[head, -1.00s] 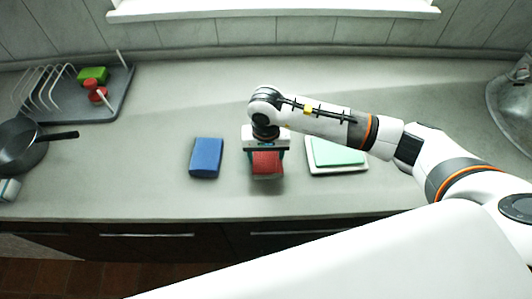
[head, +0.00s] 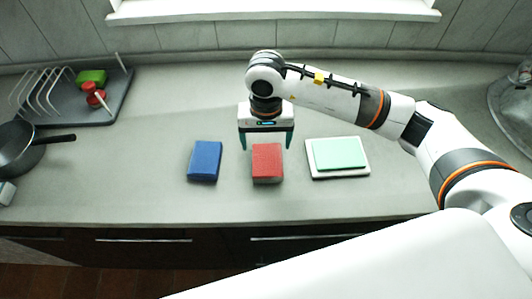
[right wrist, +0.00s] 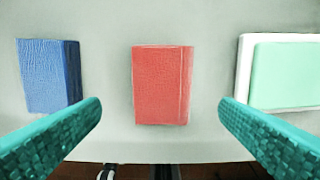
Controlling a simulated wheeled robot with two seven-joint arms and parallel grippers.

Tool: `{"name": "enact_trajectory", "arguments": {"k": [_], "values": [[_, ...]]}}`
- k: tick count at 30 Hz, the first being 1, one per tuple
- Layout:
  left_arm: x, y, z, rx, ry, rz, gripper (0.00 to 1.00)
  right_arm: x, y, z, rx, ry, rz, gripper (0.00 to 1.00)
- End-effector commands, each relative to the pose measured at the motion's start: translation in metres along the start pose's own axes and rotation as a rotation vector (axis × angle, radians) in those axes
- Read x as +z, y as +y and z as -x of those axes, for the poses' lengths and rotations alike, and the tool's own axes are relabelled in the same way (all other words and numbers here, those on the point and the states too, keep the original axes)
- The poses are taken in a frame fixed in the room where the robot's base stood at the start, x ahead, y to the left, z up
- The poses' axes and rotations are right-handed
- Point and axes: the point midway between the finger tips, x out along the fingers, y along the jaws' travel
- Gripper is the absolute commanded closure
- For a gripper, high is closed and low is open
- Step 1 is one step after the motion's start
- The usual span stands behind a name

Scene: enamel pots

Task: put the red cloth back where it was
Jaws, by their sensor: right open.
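The red cloth (head: 267,161) is a folded block lying flat on the grey counter, between a blue cloth and a white tray with a green cloth. In the right wrist view the red cloth (right wrist: 161,85) lies centred ahead of the two fingers, with nothing touching it. My right gripper (head: 267,146) is open and empty just above and behind the red cloth, its teal fingers spread wide; the fingers also show in the right wrist view (right wrist: 160,108). My left gripper is not in view.
The blue cloth (head: 205,161) lies left of the red one. The green cloth (head: 340,153) rests on a white tray (head: 365,173) to the right. A dish rack (head: 117,101) and a dark pan (head: 18,150) stand at the left. The counter between is clear.

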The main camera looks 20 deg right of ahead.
Motion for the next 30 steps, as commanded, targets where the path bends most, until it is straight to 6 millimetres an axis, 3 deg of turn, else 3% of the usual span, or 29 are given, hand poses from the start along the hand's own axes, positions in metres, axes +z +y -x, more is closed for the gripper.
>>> {"name": "enact_trajectory", "arguments": {"k": [4, 9, 30], "values": [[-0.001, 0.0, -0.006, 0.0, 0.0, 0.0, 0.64, 0.001, 0.0, 0.023, 0.001, -0.003, 0.0, 0.15], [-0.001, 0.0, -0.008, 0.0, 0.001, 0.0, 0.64, 0.0, 0.0, 0.037, 0.0, -0.001, 0.001, 0.15], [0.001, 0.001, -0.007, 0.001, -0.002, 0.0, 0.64, -0.001, 0.0, 0.038, -0.001, 0.001, 0.001, 0.15]]}}
